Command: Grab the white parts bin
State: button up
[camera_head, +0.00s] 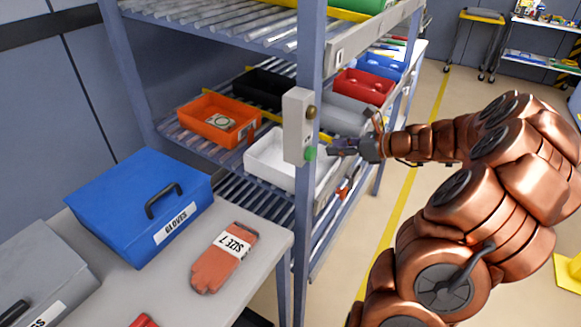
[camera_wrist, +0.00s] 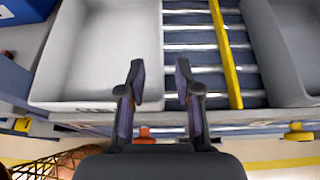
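The white parts bin (camera_head: 262,157) sits on the roller shelf of the rack, partly hidden behind the blue post and the button box. In the wrist view the white bin (camera_wrist: 75,95) fills the left side and looks empty. My gripper (camera_head: 334,149) is in front of the rack, just right of the post, near the bin's aisle end. In the wrist view my gripper (camera_wrist: 160,68) is open and empty. Its two fingers appear either side of the bin's right wall. I cannot tell the height gap, and no contact shows.
Bare rollers and a yellow divider (camera_wrist: 228,60) lie between the white bin and a grey bin (camera_wrist: 283,45). The button box (camera_head: 298,125) on the post is close to my gripper. An orange bin (camera_head: 238,107) and red bin (camera_head: 362,88) share the rack. The aisle floor is clear.

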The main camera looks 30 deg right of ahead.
jog(key=shift+p+x, duration=0.55)
jog(key=shift+x, duration=2.75)
jog(key=shift+w+d+r, duration=0.1)
jog(key=shift+c, duration=0.3)
grip_shut()
